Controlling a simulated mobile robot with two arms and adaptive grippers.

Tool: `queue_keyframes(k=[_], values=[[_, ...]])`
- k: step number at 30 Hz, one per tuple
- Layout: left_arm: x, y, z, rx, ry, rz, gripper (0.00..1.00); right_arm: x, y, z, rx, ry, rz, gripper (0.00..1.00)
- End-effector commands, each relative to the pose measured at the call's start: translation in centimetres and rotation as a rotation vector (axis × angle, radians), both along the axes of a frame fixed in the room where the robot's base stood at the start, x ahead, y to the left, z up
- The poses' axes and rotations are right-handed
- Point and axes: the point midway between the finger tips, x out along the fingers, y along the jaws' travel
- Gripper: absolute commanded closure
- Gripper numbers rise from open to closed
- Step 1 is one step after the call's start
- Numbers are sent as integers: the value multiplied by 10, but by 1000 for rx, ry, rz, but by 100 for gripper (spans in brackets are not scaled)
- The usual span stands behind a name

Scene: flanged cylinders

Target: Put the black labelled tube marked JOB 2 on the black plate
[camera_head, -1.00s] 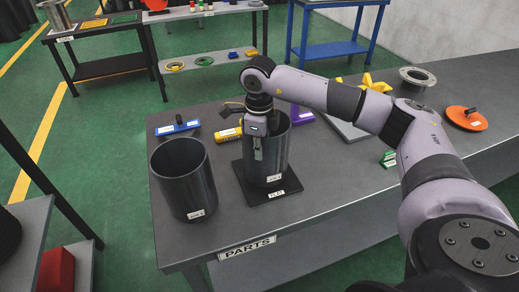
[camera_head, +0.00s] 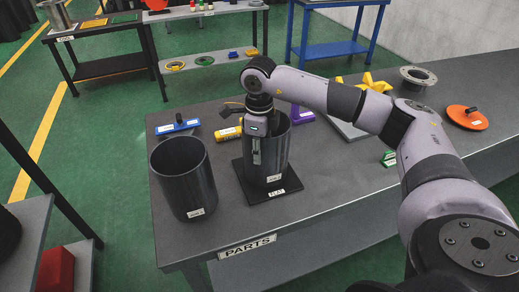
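One black tube (camera_head: 272,165) stands upright on the black plate (camera_head: 285,193), near the front of the grey table. Another black tube (camera_head: 183,180) stands upright on the bare table to its left. Both carry small white labels, too small to read surely, so I cannot tell which says JOB 2. My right gripper (camera_head: 257,150) points down at the left rim of the tube on the plate. One finger shows against that tube's near left side; the other is not clear, so its grip cannot be told. My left gripper is not in view.
Behind the tubes lie a blue-handled item (camera_head: 178,127), a yellow cylinder (camera_head: 228,132) and a purple part (camera_head: 303,115). A grey flange (camera_head: 416,76) and an orange disc (camera_head: 465,118) lie at the right.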

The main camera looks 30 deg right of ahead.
Motion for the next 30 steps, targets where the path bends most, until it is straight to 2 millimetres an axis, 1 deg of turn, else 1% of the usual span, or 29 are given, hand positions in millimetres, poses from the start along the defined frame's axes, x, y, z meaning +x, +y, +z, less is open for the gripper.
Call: queue_keyframes(k=[4,8,11,18,21,25,30], values=[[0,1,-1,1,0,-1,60,-2,0,-3,0,8,1,72],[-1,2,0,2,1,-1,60,-1,0,5,0,4,0,72],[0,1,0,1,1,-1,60,0,0,20,0,0,0,72],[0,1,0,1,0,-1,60,0,1,73,1,-3,0,72],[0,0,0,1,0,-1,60,0,2,92,1,-2,0,72],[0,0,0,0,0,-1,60,-1,2,109,1,-1,0,72],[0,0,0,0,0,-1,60,-1,2,119,0,1,0,72]])
